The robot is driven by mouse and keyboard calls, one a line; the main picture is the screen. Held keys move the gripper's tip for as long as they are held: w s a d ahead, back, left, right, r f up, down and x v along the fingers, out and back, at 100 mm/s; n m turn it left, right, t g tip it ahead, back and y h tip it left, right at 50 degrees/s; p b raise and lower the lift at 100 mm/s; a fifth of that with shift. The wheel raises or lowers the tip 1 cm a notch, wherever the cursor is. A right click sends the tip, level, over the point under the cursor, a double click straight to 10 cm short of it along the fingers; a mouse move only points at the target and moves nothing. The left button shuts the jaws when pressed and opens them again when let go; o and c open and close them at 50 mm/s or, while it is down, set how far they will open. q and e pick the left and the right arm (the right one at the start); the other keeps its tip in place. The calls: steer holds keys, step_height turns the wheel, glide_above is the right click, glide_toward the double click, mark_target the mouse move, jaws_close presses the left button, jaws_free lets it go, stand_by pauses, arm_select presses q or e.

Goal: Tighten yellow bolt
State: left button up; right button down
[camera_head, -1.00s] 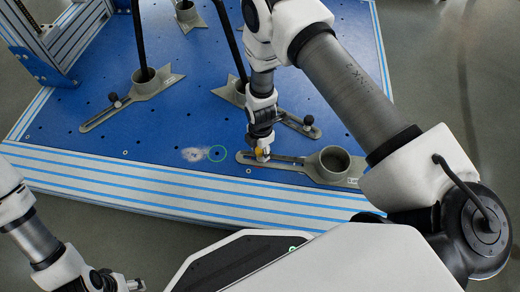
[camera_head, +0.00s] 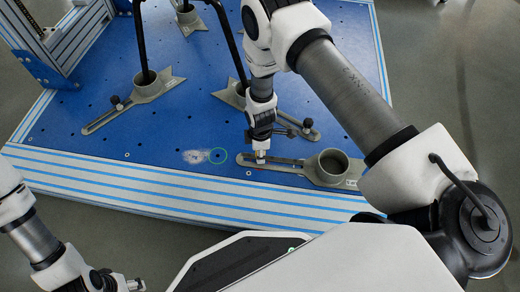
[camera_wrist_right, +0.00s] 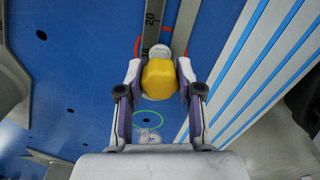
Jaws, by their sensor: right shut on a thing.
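The yellow bolt (camera_wrist_right: 159,79) stands between the two fingers of my right gripper (camera_wrist_right: 158,92), which is shut on its head. A pale washer-like part shows beyond the bolt, beside a dark slotted strip marked 20. In the head view my right gripper (camera_head: 261,155) is low over the slotted left arm of the grey bracket (camera_head: 352,182), left of its round cup. The gripper largely hides the bolt there. My left gripper (camera_head: 134,285) is at the bottom left, in front of the blue table (camera_head: 130,140), too small to read its fingers.
Two more grey brackets with black knobs (camera_head: 115,100) (camera_head: 308,122) hold black chair legs behind. A blue-white frame (camera_head: 50,40) stands at the far left. The table's front left is fairly clear.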

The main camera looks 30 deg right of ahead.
steer(key=shift+m, duration=0.6)
steer(key=m, duration=0.2)
steer(key=shift+m, duration=1)
steer(key=m, duration=0.4)
steer(key=shift+s+p, duration=0.1)
steer(key=shift+p, duration=0.25)
steer(key=c, duration=0.8)
jaws_free()
steer(key=shift+o, duration=0.2)
